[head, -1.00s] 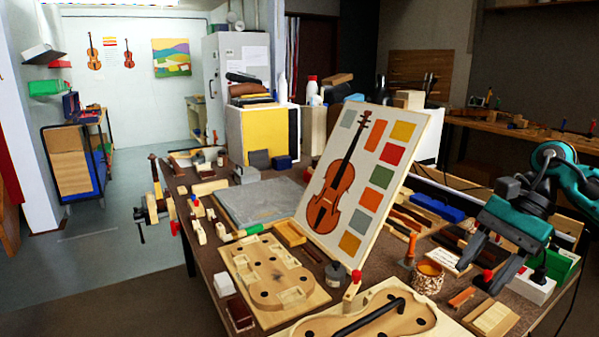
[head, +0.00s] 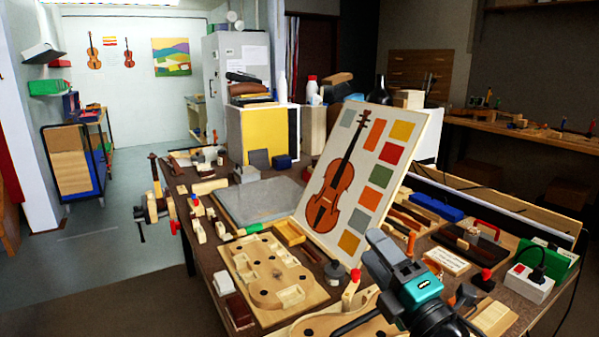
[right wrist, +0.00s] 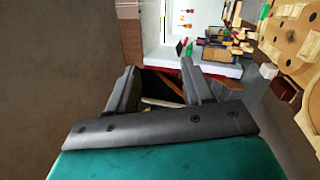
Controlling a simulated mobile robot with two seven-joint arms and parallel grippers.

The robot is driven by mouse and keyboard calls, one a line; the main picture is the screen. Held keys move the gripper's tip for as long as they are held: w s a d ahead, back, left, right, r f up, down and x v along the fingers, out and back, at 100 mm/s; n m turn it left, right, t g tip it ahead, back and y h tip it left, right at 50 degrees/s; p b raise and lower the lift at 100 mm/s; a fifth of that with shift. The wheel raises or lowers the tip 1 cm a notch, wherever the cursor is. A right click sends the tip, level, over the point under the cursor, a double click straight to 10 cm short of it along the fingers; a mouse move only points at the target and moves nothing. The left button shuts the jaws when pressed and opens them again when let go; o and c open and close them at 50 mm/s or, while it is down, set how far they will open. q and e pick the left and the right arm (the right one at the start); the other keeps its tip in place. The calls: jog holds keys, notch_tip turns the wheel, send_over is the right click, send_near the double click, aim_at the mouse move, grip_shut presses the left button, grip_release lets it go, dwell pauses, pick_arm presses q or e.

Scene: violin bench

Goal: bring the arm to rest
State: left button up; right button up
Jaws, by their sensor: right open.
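My right gripper (head: 372,250) is at the lower middle right of the head view, with a teal body and dark grey fingers pointing up and to the left. It hides part of the bench's front, including part of the violin mould there. In the right wrist view its two fingers (right wrist: 158,76) stand apart with nothing held between them. My left gripper is in neither view.
The workbench holds a violin colour board (head: 365,185), a wooden mould (head: 272,272), a grey slab (head: 258,202) and a white socket box (head: 529,283). A red-handled tool rack (head: 470,245) lies on the right. Open floor (head: 95,270) lies at the left.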

jog(key=s+d+f+m+g+h, duration=0.3)
jog(key=s+d+f+m+h, duration=0.15)
jog(key=f+m, duration=0.3)
jog(key=s+d+f+m+g+h, duration=0.3)
jog(key=s+f+m+h, duration=0.15)
jog(key=f+m, duration=0.3)
jog(key=s+f+m+g, duration=0.4)
jog(key=s+g, duration=0.1)
jog(key=s, duration=0.4)
jog(key=s+f+m+g, duration=0.4)
jog(key=s, duration=0.5)
jog(key=w+a+f+t+y+b, duration=0.1)
jog(key=w+f+t, duration=0.5)
jog(key=f, duration=0.6)
jog(key=shift+w+a+n+t+y+b, duration=0.35)
jog(key=shift+a+b, duration=0.25)
jog(key=shift+b, duration=0.2)
jog(key=shift+r, duration=0.1)
